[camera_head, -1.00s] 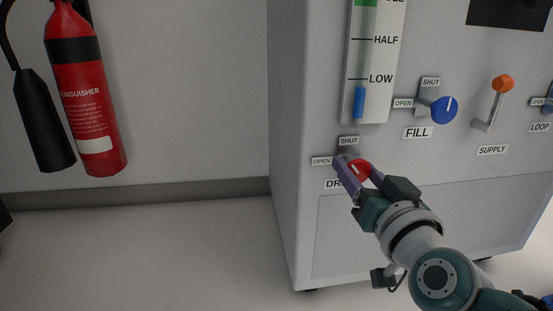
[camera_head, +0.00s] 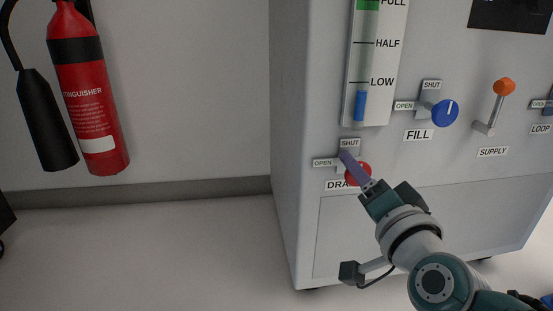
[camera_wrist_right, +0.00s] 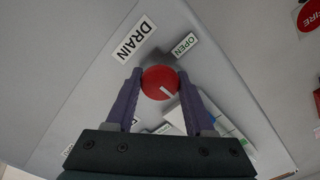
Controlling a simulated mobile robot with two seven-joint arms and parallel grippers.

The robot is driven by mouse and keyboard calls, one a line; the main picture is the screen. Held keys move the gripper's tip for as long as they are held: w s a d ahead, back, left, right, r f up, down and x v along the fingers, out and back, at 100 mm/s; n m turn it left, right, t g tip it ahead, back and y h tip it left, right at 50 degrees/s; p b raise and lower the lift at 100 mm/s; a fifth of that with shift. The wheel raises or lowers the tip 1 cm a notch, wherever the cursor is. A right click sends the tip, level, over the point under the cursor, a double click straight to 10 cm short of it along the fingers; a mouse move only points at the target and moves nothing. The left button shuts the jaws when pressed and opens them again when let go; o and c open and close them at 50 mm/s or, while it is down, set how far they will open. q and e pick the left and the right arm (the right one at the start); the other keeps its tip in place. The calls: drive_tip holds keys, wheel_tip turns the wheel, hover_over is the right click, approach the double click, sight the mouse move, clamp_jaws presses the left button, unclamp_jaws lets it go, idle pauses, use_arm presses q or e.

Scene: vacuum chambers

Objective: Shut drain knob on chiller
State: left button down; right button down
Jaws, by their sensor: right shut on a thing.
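The red round drain knob (camera_head: 362,178) is low on the front of the pale grey chiller (camera_head: 490,205), by the OPEN label (camera_head: 323,163), the SHUT label (camera_head: 349,143) and the partly hidden DRAIN label (camera_head: 336,185). My right gripper (camera_head: 352,163) is shut on the knob. One purple finger shows crossing it in the head view. In the right wrist view, the fingers lie on either side of the red knob (camera_wrist_right: 160,82). Its white mark points away from the DRAIN label (camera_wrist_right: 135,39), toward the lower right; the right finger covers part of the panel there. My left gripper is out of view.
To the right are the blue FILL knob (camera_head: 445,113) and the orange-tipped SUPPLY lever (camera_head: 496,106). A level gauge (camera_head: 376,60) is above. A red fire extinguisher (camera_head: 86,90) stands out on the left wall. The floor (camera_head: 150,255) left of the chiller is clear.

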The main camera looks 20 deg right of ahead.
idle(0.4)
drive_tip(key=shift+c, duration=1.3)
unclamp_jaws()
drive_tip(key=p+v, duration=0.4)
drive_tip(key=v, duration=0.6)
drive_tip(key=shift+w, duration=0.1)
